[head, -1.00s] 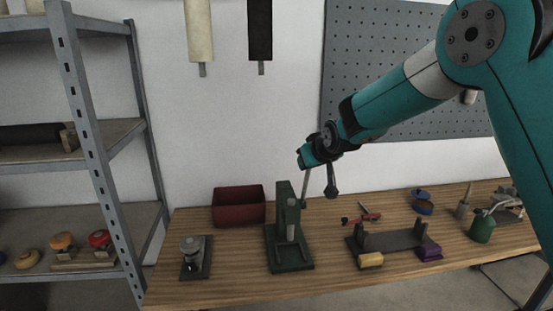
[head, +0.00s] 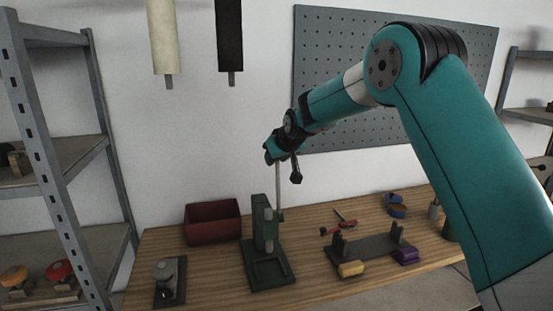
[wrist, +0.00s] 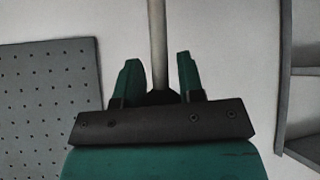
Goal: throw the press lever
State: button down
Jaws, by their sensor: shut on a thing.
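The green press (head: 257,225) stands on the wooden bench in the head view, with an upright column and a flat base. Its lever (head: 279,185) is a thin grey rod, rising almost vertically from the press's right side. My gripper (head: 274,152) is shut on the lever near its upper end, above the press. In the wrist view the lever (wrist: 157,40) runs upward between the two green fingers of my gripper (wrist: 157,65). The lever's top end is hidden by the gripper in the head view.
A red bin (head: 212,222) sits left of the press, and a small grey device (head: 168,280) stands at front left. A dark fixture (head: 370,248) with yellow and purple blocks is to the right. Shelving (head: 92,130) stands at the left.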

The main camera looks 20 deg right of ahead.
jog(key=shift+d+f, duration=0.1)
jog(key=c, duration=0.8)
grip_release()
jog(key=shift+w, duration=0.1)
jog(key=b+v, duration=0.6)
jog(key=v, duration=1.1)
jog(key=shift+s, duration=0.2)
